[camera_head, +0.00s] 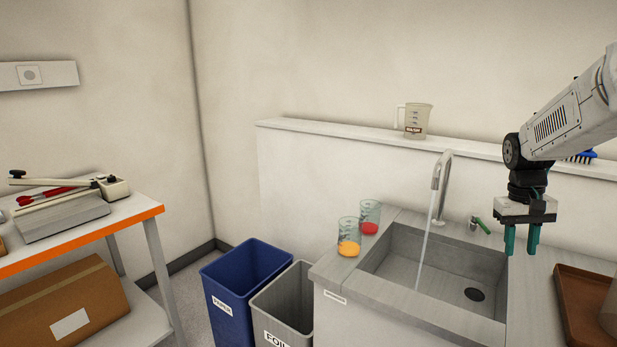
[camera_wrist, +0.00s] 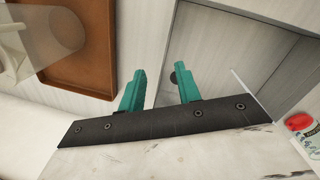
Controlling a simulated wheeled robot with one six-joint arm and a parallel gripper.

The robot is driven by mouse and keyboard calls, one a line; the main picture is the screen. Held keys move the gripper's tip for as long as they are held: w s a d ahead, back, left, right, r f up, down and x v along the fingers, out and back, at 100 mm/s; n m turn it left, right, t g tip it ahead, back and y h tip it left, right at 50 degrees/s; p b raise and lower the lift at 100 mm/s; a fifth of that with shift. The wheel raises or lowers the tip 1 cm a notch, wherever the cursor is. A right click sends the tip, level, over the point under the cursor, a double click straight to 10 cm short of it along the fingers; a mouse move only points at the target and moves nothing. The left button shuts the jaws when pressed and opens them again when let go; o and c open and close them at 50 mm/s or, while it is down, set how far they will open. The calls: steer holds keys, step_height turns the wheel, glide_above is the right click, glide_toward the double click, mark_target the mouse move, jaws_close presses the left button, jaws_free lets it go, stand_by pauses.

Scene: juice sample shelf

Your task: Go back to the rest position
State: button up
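My gripper (camera_head: 522,240) hangs pointing down above the right end of the sink in the head view. In the wrist view its two teal fingers (camera_wrist: 160,80) stand apart with nothing between them, so it is open and empty. My arm reaches in from the right edge of the head view. No held object shows in either view.
The grey sink (camera_head: 385,235) has water running from its tap (camera_head: 441,180). Two glasses, one with orange juice (camera_head: 348,248) and one with red (camera_head: 369,227), stand on its left rim. A brown tray (camera_head: 575,310) lies right. A measuring jug (camera_head: 416,120) stands on the ledge.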

steer(key=s+a+r+n+t, duration=0.1)
steer(key=s+a+r, duration=0.1)
steer(key=s+a, duration=0.8)
steer(key=s+a+r+n+t+y, duration=0.1)
steer(key=s+a+r, duration=0.2)
steer(key=s+a, duration=0.8)
steer(key=s, duration=0.7)
steer(key=shift+s+t, duration=0.4)
